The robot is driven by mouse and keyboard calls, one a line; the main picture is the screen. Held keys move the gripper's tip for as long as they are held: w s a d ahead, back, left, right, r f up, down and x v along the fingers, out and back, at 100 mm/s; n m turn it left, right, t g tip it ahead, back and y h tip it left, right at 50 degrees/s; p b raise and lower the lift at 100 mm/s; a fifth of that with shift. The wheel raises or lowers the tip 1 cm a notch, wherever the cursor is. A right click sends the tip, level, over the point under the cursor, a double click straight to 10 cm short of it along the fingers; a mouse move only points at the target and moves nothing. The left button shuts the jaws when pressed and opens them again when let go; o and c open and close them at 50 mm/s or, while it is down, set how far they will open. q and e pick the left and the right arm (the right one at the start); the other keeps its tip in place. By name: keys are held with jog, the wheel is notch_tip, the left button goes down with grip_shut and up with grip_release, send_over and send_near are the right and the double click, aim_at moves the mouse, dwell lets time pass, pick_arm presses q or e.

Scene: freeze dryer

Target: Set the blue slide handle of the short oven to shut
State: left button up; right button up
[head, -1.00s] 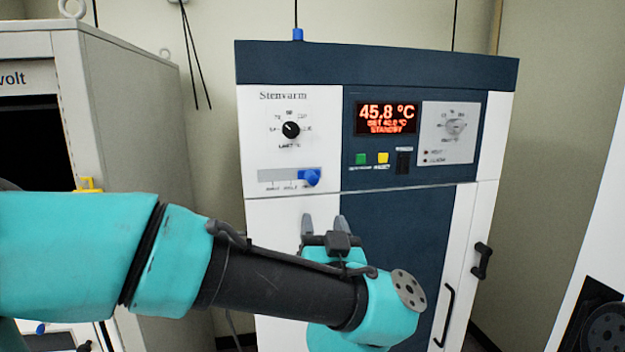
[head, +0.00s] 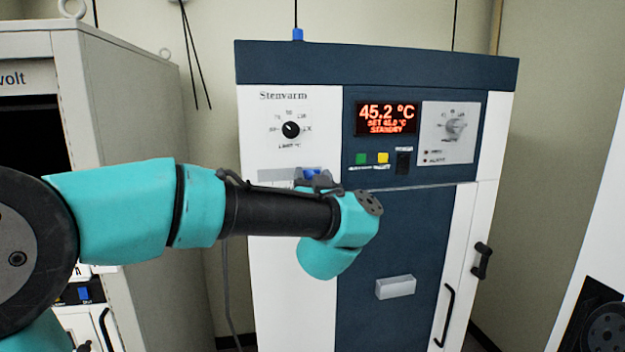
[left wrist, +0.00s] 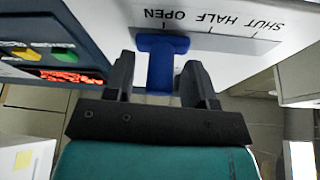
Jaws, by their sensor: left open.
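The blue slide handle (head: 311,174) sits at the right end of its grey slide plate (head: 272,175) on the short oven (head: 290,215). In the left wrist view, the handle (left wrist: 161,62) stands at the OPEN mark, with HALF and SHUT farther right in that upside-down picture. My left gripper (head: 316,180) is at the handle and partly covers it. The left wrist view shows the left gripper (left wrist: 162,72) open, one finger on each side of the handle, with small gaps. My right gripper is not in view.
Above the slide is a black dial (head: 290,130). A red display (head: 386,118), a green button (head: 361,158) and a yellow button (head: 383,158) are to the right. A grey cabinet (head: 150,120) stands at the left. A light grey block handle (head: 395,287) is on the oven door.

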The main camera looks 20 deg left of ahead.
pick_arm(q)
grip_shut()
dwell(0.5)
